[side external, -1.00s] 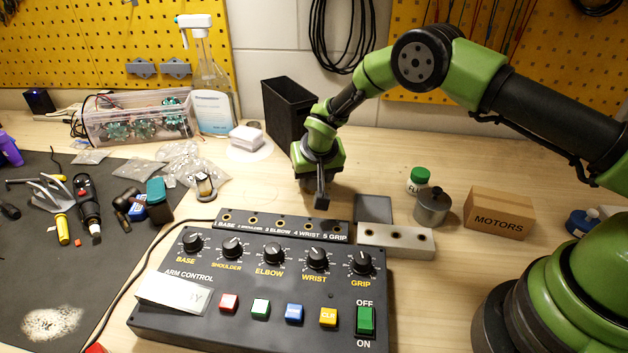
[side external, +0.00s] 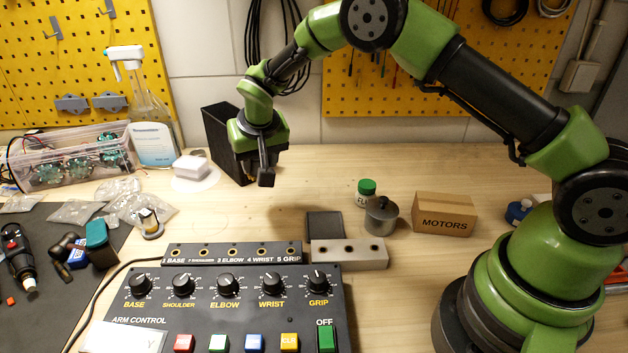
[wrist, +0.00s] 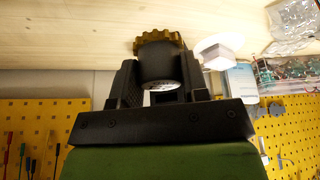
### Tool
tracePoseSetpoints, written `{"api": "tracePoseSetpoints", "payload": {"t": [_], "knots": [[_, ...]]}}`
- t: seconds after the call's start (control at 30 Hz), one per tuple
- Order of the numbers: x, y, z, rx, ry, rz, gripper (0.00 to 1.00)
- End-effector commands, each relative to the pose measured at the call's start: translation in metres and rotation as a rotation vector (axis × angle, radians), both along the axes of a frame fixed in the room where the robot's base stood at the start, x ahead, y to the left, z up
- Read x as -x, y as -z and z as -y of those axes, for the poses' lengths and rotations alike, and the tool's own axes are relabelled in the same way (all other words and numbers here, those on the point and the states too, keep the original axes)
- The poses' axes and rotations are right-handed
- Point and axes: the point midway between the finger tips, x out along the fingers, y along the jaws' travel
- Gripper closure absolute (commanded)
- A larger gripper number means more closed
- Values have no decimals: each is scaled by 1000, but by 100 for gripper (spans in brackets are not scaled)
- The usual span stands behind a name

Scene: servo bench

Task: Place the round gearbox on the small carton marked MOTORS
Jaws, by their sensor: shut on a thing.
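The round gearbox (wrist: 158,62), a dark cylinder with a gold toothed rim, is held between my fingers in the wrist view. My gripper (wrist: 160,85) is shut on it. In the side view my gripper (side external: 266,177) hangs above the bench, left of and apart from the carton, and hides most or all of the gearbox. The small brown carton marked MOTORS (side external: 445,216) stands on the bench at the right with a flat, bare top.
A grey metal cylinder (side external: 381,216) with a short stub on top and a green-capped jar (side external: 365,193) stand left of the carton. A drilled metal block (side external: 349,254) and the control box (side external: 225,310) lie in front. A black bin (side external: 225,145) stands behind my gripper.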

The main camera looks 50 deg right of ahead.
Motion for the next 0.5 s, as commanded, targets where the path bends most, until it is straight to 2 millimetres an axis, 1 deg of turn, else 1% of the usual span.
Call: {"api": "tracePoseSetpoints", "payload": {"t": [0.03,0.17,0.27,0.37,0.47,0.5], "knots": [[0,-3,0,0,1,0,84],[1,-6,1,0,7,0,84],[5,-8,11,1,59,-1,84],[14,-11,32,0,184,-1,84],[33,-17,66,1,390,-2,84],[44,-20,81,2,493,-1,84]]}}
